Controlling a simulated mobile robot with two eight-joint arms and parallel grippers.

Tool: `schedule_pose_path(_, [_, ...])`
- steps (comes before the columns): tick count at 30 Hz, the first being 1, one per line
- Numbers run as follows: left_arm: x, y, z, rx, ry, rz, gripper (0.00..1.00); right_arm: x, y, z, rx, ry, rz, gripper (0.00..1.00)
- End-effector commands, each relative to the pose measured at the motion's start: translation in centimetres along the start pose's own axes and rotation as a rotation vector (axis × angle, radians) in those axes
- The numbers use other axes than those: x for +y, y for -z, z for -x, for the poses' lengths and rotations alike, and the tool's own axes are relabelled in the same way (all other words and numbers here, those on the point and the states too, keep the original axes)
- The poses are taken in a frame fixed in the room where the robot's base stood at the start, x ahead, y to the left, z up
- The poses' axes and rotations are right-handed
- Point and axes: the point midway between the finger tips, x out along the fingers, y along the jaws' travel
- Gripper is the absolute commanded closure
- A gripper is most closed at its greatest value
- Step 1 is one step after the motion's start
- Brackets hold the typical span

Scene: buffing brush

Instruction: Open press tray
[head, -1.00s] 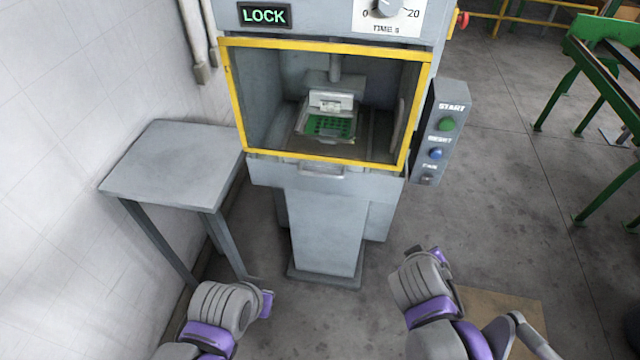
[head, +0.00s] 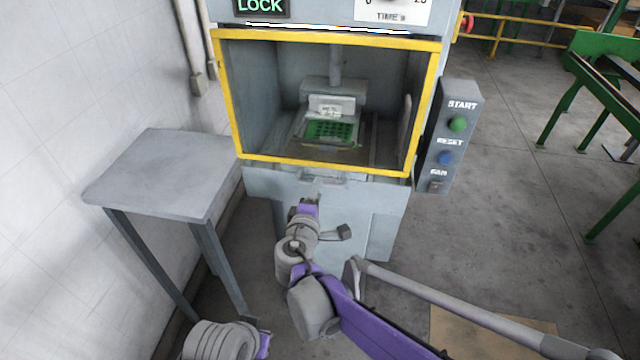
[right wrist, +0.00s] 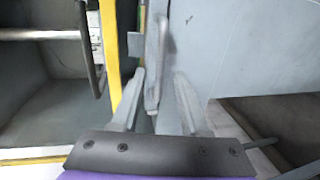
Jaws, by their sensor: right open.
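The grey press stands ahead, its chamber framed in yellow (head: 330,165). Inside lies the press tray (head: 364,146), with a green perforated plate (head: 330,131) on it. A grey bar handle (head: 322,181) sticks out just below the frame. In the right wrist view the handle (right wrist: 155,60) lies between the fingertips. My right gripper (head: 310,198) is just below the handle in the head view; its fingers (right wrist: 158,92) are apart on either side of the handle, not closed on it. Of my left gripper (head: 264,345), only a purple part shows at the bottom; its fingers are hidden.
A grey side table (head: 165,175) stands left of the press beside the white wall. A control box (head: 448,140) with START, RESET and FAN is on the press's right. Green frames (head: 590,90) stand far right. A LOCK sign (head: 262,8) is lit above.

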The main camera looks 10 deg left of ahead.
Motion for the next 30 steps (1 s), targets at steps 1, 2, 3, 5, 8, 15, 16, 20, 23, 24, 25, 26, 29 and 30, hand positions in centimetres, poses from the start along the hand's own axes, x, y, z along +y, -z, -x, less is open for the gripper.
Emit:
schedule_pose_path(1, [0.0,-0.1,-0.1,0.000,0.000,0.000,1.00,0.0,-0.1,-1.1,-0.003,0.000,0.000,0.55])
schedule_pose_path(2, [0.0,-0.1,-0.1,0.000,0.000,0.000,1.00,-0.1,-0.1,-1.5,-0.003,0.000,0.000,0.55])
schedule_pose_path(3, [0.0,-0.1,-0.1,-0.001,0.000,0.000,1.00,-0.1,-0.1,-2.1,-0.002,0.000,0.000,0.55])
schedule_pose_path(5, [0.0,-0.1,-0.2,-0.001,0.000,0.000,1.00,0.0,-0.1,-2.9,-0.002,0.001,0.000,0.55])
schedule_pose_path(8, [0.0,-0.1,-0.2,-0.001,0.000,0.000,1.00,0.0,-0.1,-3.7,-0.002,0.001,0.000,0.55])
schedule_pose_path(15, [0.0,-0.1,-0.2,-0.001,0.000,0.000,1.00,0.0,-0.1,-4.3,-0.001,0.001,-0.001,0.55])
schedule_pose_path(16, [0.0,-0.1,-0.2,-0.001,0.000,0.000,1.00,0.0,-0.1,-4.3,-0.001,0.001,-0.001,0.55])
schedule_pose_path(20, [0.0,-0.1,-0.2,-0.001,0.000,0.000,1.00,0.0,-0.1,-4.3,-0.001,0.001,-0.001,0.61])
schedule_pose_path(23, [0.0,-0.1,-0.2,-0.001,0.000,0.000,1.00,0.0,-0.1,-4.2,-0.001,0.001,-0.001,0.79])
schedule_pose_path(24, [0.0,-0.1,-0.2,-0.001,0.000,0.000,1.00,0.0,-0.1,-4.2,-0.001,0.001,-0.001,0.86])
schedule_pose_path(25, [0.0,-0.1,-0.2,-0.001,0.000,0.000,1.00,0.0,-0.1,-4.2,-0.001,0.001,-0.001,0.91])
schedule_pose_path(26, [0.0,-0.1,-0.2,-0.001,0.000,0.000,1.00,0.0,-0.1,-4.2,-0.001,0.001,-0.001,0.97])
schedule_pose_path(29, [0.0,-0.1,-0.2,-0.001,0.000,0.000,1.00,0.0,-0.1,-4.2,-0.001,0.001,-0.001,1.00])
schedule_pose_path(30, [0.0,-0.1,-0.2,-0.001,0.000,0.000,1.00,0.0,-0.1,-4.2,-0.001,0.001,-0.001,1.00])
